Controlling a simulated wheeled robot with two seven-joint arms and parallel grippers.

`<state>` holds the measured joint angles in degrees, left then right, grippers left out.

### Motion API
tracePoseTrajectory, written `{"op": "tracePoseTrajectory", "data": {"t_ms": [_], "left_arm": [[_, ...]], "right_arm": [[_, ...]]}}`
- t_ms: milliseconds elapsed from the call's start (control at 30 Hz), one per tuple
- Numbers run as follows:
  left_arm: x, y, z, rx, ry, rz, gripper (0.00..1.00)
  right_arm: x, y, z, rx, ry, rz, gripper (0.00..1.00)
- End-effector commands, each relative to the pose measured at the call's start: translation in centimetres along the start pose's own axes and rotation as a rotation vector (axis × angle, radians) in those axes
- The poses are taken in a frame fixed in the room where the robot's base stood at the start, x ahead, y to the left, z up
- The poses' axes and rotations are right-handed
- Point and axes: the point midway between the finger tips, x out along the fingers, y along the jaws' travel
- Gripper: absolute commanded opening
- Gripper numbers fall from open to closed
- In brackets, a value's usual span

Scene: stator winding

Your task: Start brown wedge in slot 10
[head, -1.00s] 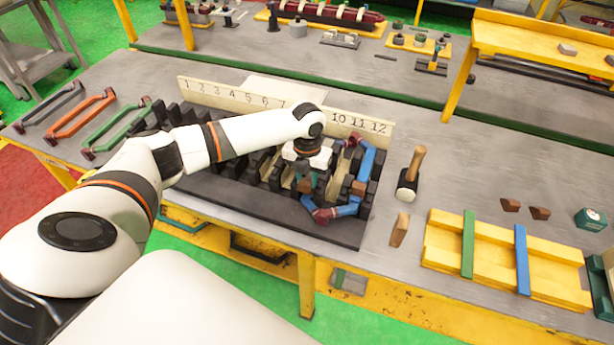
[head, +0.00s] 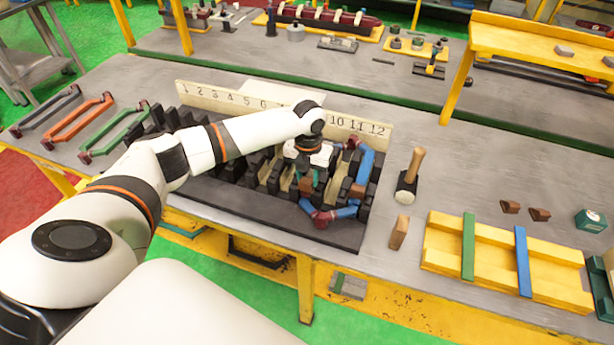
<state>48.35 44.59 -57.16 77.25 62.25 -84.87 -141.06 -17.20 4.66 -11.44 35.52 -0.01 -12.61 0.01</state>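The dark stator block (head: 275,215) lies on the bench under a pale board (head: 214,97) numbered 1 to 12. My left gripper (head: 306,180) points down at the block's right part, around slot 10. A small brown wedge (head: 306,186) shows between its fingertips, and they look shut on it. The wedge's lower end is at the slot mouth; how far it is in cannot be seen. A blue and red coil (head: 366,165) sits in the slots to the right, with another brown piece (head: 358,190) beside it. My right gripper is out of view.
Two brown wedges (head: 510,207) (head: 540,214) lie farther right, behind a yellow rack (head: 445,240). Orange (head: 80,121) and green (head: 113,130) coils lie at left.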

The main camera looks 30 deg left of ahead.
Motion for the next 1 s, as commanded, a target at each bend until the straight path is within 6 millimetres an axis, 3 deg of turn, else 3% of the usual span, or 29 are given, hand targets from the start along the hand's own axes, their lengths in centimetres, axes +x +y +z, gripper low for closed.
{"op": "tracePoseTrajectory", "data": {"t_ms": [33,133,767,1000], "left_arm": [[-0.1,0.0,-0.1,-0.001,0.005,0.001,0.41],[-0.1,-0.1,-0.2,-0.002,0.005,-0.001,0.55],[-0.3,-0.5,-0.3,-0.007,0.010,-0.006,0.55],[-2.8,-0.2,-0.4,-0.005,0.016,-0.002,0.55]], "right_arm": [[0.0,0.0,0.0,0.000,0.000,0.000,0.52],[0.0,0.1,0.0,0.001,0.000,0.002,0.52],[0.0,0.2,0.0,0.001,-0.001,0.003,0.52],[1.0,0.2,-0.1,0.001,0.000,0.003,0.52]]}}
